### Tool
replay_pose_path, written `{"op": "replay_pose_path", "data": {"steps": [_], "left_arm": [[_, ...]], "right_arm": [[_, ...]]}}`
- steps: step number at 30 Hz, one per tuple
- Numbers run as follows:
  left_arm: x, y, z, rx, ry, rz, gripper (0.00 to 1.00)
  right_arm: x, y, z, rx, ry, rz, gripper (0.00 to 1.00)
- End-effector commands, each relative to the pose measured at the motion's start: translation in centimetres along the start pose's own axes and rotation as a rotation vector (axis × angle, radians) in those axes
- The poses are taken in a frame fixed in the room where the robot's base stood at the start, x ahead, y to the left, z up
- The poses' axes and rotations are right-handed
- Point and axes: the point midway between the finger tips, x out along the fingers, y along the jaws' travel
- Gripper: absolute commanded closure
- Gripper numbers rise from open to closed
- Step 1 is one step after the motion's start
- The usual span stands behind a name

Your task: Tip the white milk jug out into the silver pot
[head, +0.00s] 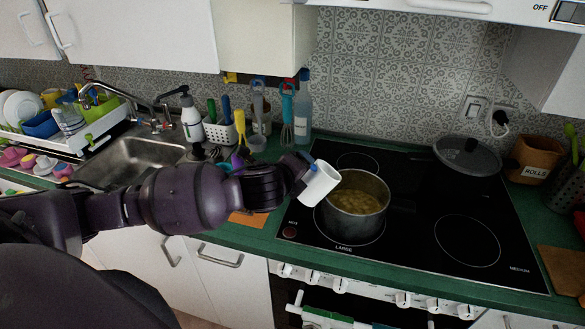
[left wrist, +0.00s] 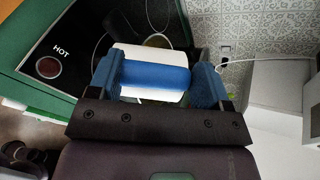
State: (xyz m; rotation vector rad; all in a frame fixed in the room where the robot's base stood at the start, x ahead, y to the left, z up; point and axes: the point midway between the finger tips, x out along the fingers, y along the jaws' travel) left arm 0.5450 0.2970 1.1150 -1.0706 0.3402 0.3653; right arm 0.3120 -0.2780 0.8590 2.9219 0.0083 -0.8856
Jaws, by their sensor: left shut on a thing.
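The white milk jug (head: 320,184) is held tilted at the left edge of the silver pot (head: 357,222), its upper end leaning toward the pot. My left gripper (head: 304,181) is shut on the jug. In the left wrist view the gripper's blue fingers (left wrist: 158,78) sit on both sides of the jug (left wrist: 150,55), and a blue band crosses it. The pot stands on the left front burner and holds a yellowish-brown, lumpy content. I cannot see inside the jug or whether anything flows from it. My right gripper is not in view.
The black cooktop (head: 420,205) has free room right of the pot. A lidded pan (head: 467,156) stands at its back right.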

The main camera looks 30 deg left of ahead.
Motion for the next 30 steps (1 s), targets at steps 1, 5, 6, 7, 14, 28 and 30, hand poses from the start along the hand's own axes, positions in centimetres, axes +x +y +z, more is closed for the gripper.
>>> {"op": "replay_pose_path", "data": {"steps": [1, 5, 6, 7, 14, 28, 30], "left_arm": [[0.1, -0.5, 0.0, 0.032, -0.001, 0.026, 0.68], [0.1, -1.0, 0.0, 0.075, -0.001, 0.07, 0.68], [0.1, -1.1, 0.0, 0.088, -0.001, 0.084, 0.68], [0.1, -1.3, 0.0, 0.099, -0.002, 0.095, 0.68], [0.6, -2.0, -0.5, 0.194, -0.001, 0.191, 0.68], [0.9, -3.4, -1.0, 0.307, -0.001, 0.306, 0.68], [1.0, -3.5, -1.1, 0.322, 0.0, 0.322, 0.68]], "right_arm": [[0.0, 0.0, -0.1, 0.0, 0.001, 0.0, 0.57], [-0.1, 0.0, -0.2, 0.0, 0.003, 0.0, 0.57], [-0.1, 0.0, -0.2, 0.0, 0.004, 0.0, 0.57], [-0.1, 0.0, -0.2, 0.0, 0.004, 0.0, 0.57], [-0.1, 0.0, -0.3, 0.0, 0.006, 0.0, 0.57], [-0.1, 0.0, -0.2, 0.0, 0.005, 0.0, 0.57], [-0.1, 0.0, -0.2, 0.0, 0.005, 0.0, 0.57]]}}
